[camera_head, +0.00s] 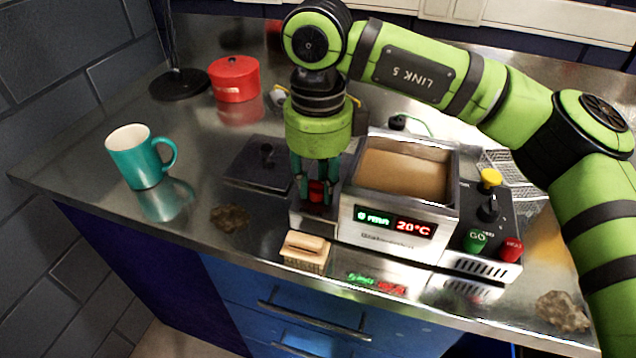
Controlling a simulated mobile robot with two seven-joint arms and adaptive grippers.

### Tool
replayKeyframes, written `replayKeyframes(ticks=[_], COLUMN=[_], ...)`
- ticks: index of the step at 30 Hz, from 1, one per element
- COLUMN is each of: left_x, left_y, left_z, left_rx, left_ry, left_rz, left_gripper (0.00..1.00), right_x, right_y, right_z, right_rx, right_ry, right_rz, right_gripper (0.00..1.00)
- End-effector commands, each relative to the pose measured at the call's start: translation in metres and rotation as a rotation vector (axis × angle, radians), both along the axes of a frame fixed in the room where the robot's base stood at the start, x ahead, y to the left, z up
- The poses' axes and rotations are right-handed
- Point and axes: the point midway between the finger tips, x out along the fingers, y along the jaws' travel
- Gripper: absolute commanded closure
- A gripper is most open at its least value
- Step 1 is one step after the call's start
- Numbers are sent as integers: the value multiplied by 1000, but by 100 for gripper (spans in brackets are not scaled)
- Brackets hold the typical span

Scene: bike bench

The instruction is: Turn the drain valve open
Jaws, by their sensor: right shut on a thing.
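The ultrasonic-bath-like machine (388,241) stands on the steel bench, with an open tank of brown liquid (403,172) and a lit display reading 20°C. The drain valve (317,192) is a small red part at the machine's left side, mostly hidden by my gripper. My right gripper (317,196) points straight down there, with its fingers shut on the red valve. Which way the valve is turned cannot be told. My left gripper is not in view.
A teal mug (137,158) stands at the left and a red pot (234,78) at the back. A dark lid (262,166) lies left of the gripper. A wooden brush (305,252) lies at the front edge. Brown lumps (230,218) lie on the bench. A control panel (487,215) is at the right.

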Motion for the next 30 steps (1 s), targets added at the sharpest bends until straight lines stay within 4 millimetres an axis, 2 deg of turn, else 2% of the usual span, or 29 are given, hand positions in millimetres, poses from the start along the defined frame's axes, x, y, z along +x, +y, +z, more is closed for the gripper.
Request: replayKeyframes(ticks=[14, 15, 16, 26, 30], left_x=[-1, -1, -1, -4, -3], left_y=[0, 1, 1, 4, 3], left_z=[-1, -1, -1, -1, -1], left_rx=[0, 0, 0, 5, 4], left_ry=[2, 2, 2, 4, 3], left_rz=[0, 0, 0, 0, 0], left_gripper=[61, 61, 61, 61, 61], right_x=[-1, -1, -1, 0, 0], right_y=[0, 0, 0, 0, 0], right_z=[-1, -1, -1, 1, 12], right_rx=[0, 0, 0, 0, 0], right_ry=[2, 2, 2, 0, -1], right_rz=[-12, -12, -12, -12, -12], right_gripper=[100, 60, 48, 48, 48])
